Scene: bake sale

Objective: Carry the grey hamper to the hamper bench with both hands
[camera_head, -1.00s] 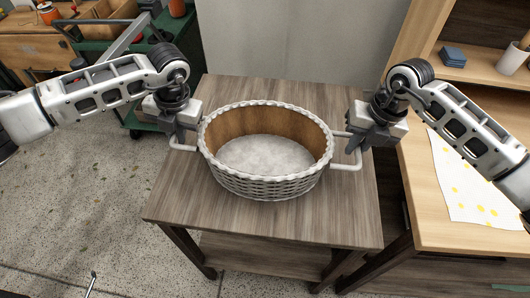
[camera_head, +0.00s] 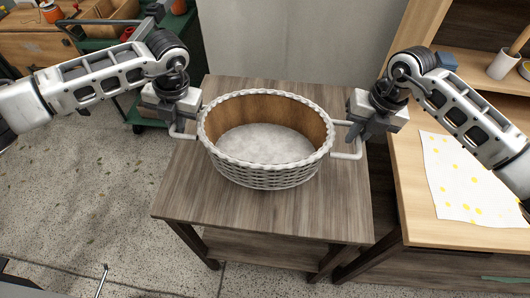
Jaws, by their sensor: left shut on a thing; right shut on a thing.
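The grey hamper (camera_head: 265,174) is an oval woven basket with a pale rim, a brown inner wall and a light bottom; it looks empty. It is upright over a grey-brown wooden table (camera_head: 240,215) and seems slightly above its top, though the gap is hard to see. My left gripper (camera_head: 180,128) is shut on its left white handle. My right gripper (camera_head: 358,131) is shut on its right white handle. The grippers hide parts of both handles. I cannot tell whether this table is the hamper bench.
A light wooden counter (camera_head: 418,215) with a yellow-spotted white cloth (camera_head: 465,180) stands close on the right. A green cart (camera_head: 130,108) is at the back left. A grey wall (camera_head: 300,45) is behind the table. Speckled floor (camera_head: 80,200) is open at left.

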